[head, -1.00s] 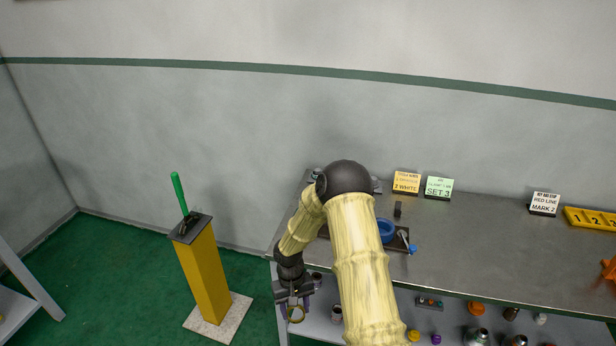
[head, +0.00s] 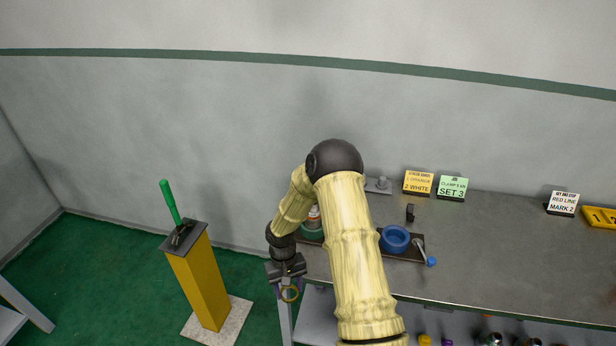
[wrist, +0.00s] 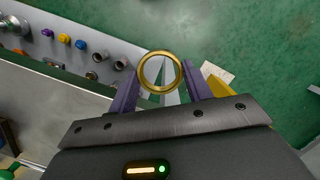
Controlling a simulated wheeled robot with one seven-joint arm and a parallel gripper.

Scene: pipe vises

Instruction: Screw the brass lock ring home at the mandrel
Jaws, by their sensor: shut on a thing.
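My gripper (head: 288,288) hangs off the bench's front left corner in the head view. Its purple fingers are shut on the brass lock ring (wrist: 160,91), which stands out at the fingertips in the wrist view with its opening clear. The ring also shows small in the head view (head: 289,299). No part can be surely told as the mandrel. A green round fixture (head: 311,233) on the bench is partly hidden by my arm. A blue round fixture (head: 395,239) sits on a dark plate right of my arm. The ring is apart from both.
A yellow pillar (head: 197,287) with a green-handled lever (head: 170,202) stands left of the bench. Cards, including a yellow one (head: 417,182), stand along the back of the metal bench (head: 500,255). A lower shelf (wrist: 60,85) holds several small parts. Green floor lies open between pillar and bench.

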